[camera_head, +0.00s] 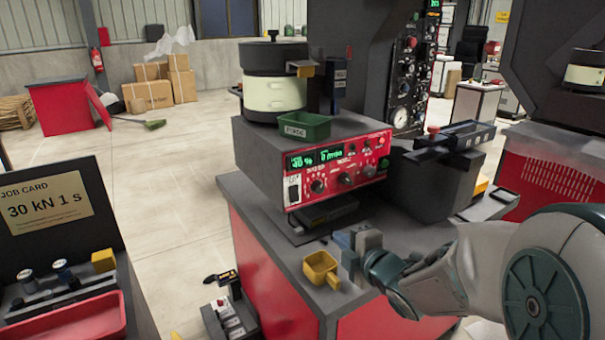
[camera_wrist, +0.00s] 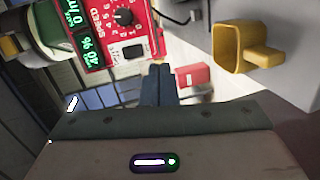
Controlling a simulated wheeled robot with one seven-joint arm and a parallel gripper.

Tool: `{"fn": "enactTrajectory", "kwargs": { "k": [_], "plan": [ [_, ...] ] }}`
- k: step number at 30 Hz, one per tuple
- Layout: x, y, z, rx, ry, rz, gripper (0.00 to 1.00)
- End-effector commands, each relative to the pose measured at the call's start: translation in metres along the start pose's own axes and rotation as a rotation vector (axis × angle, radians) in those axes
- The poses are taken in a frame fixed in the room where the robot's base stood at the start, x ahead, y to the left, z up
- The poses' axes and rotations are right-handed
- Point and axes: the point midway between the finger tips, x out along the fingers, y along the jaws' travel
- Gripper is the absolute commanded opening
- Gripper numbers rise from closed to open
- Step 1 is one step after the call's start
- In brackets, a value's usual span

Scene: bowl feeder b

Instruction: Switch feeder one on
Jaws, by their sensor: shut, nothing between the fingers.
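Feeder one appears as a grey box with a red control panel (camera_head: 335,166) on the workbench, topped by a black and cream bowl (camera_head: 273,92). Its lit green displays (camera_head: 314,158) read about 40 % and 0 /min. A white plate with a dark rocker switch (camera_head: 293,189) is at the panel's left end. My gripper (camera_head: 352,243) is shut and empty, in front of the panel and below it. In the wrist view the closed fingers (camera_wrist: 159,72) are just beside the panel (camera_wrist: 104,28), apart from its white-plated switch (camera_wrist: 128,52) and speed knob (camera_wrist: 123,17).
A yellow scoop (camera_head: 320,268) sits near the bench's front edge, left of my gripper. A green bin (camera_head: 304,126) stands on the feeder box. A grey unit (camera_head: 436,178) stands to the right. A job card (camera_head: 47,203) and red tray (camera_head: 65,320) are at left.

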Motion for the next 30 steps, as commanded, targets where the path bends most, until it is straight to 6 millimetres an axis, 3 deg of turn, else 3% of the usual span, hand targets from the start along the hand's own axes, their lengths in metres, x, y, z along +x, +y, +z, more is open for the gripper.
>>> {"fn": "enactTrajectory", "kwargs": {
  "k": [1, 6, 20, 30],
  "plan": [
    [-0.002, 0.016, -0.006, -0.029, 0.031, 0.024, 0.00],
    [-0.002, 0.029, -0.017, -0.094, 0.093, 0.078, 0.00],
    [0.002, 0.029, -0.018, -0.098, 0.098, 0.084, 0.00],
    [0.055, 0.034, -0.025, -0.096, 0.102, 0.084, 0.00]
  ]
}}
